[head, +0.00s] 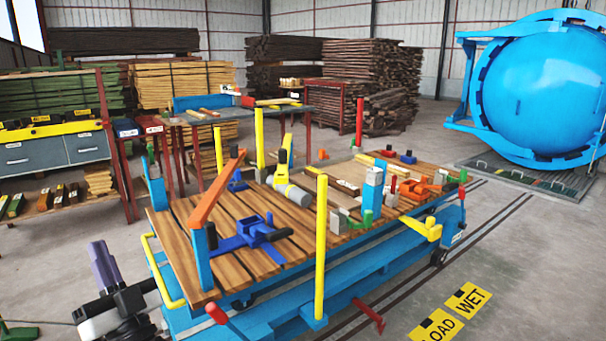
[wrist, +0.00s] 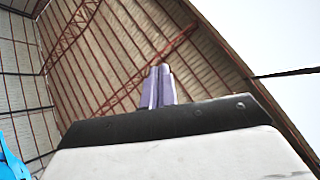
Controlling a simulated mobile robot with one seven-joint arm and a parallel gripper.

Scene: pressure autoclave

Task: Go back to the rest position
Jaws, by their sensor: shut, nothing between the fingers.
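My gripper (head: 99,246) is at the lower left of the head view, beside the near left end of the blue cart. Its purple fingers point upward. In the wrist view, the two fingers (wrist: 158,72) stand side by side, pressed together, with nothing between them. Behind them is only the roof, so the gripper faces up and touches nothing there.
The cart's wooden deck (head: 178,238) holds several clamps and tools. A yellow handle (head: 157,272) and a yellow post (head: 320,245) rise at its near side. A workbench (head: 60,152) stands at the left. The blue autoclave (head: 545,90) is at the far right.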

